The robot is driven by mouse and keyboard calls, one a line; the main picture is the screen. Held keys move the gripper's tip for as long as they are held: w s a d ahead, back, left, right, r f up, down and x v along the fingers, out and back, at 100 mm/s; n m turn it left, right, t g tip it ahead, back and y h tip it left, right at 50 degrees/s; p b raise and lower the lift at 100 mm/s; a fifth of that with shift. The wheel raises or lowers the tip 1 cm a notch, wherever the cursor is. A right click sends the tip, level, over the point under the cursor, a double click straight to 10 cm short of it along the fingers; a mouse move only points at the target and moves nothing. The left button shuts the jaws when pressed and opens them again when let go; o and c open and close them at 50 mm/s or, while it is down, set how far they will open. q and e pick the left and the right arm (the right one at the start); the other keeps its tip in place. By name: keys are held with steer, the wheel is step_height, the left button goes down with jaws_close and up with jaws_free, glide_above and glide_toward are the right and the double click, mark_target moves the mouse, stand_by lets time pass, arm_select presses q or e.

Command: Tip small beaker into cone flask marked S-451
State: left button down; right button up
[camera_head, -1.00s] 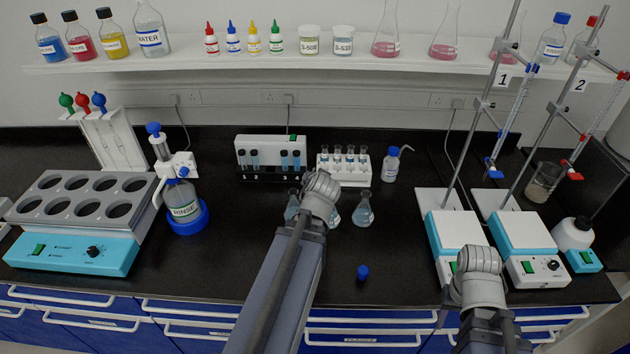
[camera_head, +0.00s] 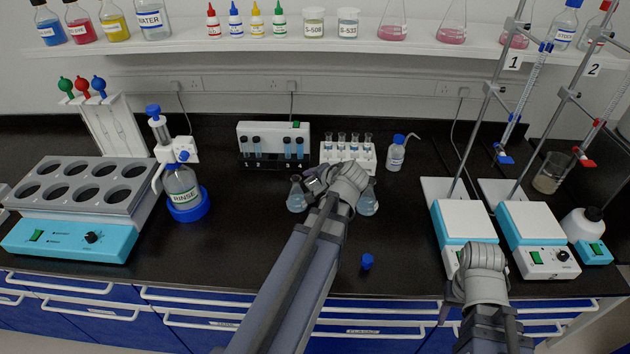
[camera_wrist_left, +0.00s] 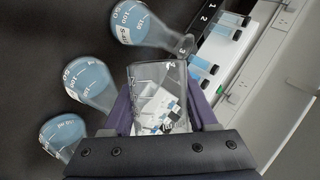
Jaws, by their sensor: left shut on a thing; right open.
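My left gripper (camera_wrist_left: 163,115) is shut on a small clear beaker (camera_wrist_left: 158,90). In the head view this gripper (camera_head: 316,184) is among the cone flasks, and my arm hides part of them. In the left wrist view, the beaker's rim is close to the mouth of a labelled cone flask (camera_wrist_left: 137,25) with blue liquid. Two more blue-filled flasks show, one in the middle (camera_wrist_left: 90,85) and one lower (camera_wrist_left: 65,135). My right gripper (camera_head: 483,262) is over the front right, its fingers mostly hidden.
A white tube rack (camera_head: 347,150) and a vial block (camera_head: 273,145) stand behind the flasks. A wash bottle (camera_head: 396,152) is to their right. A blue cap (camera_head: 367,261) lies in front. Stirrer plates with burette stands (camera_head: 465,222) fill the right side.

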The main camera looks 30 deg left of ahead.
stand_by(0.4)
arm_select(q)
steer(key=shift+r+g, duration=0.15)
steer(key=shift+g, duration=0.15)
steer(key=shift+r+m+y, duration=0.1)
steer(key=shift+m+y, duration=0.2)
steer(key=shift+m, duration=0.1)
steer(key=shift+g, duration=0.3)
steer(key=shift+r, duration=0.15)
steer(key=shift+r+m+y, duration=0.1)
steer(key=shift+m+y, duration=0.2)
steer(key=shift+r+m+g+y, duration=0.3)
steer(key=shift+m+g, duration=0.1)
steer(key=shift+g, duration=0.3)
stand_by(1.1)
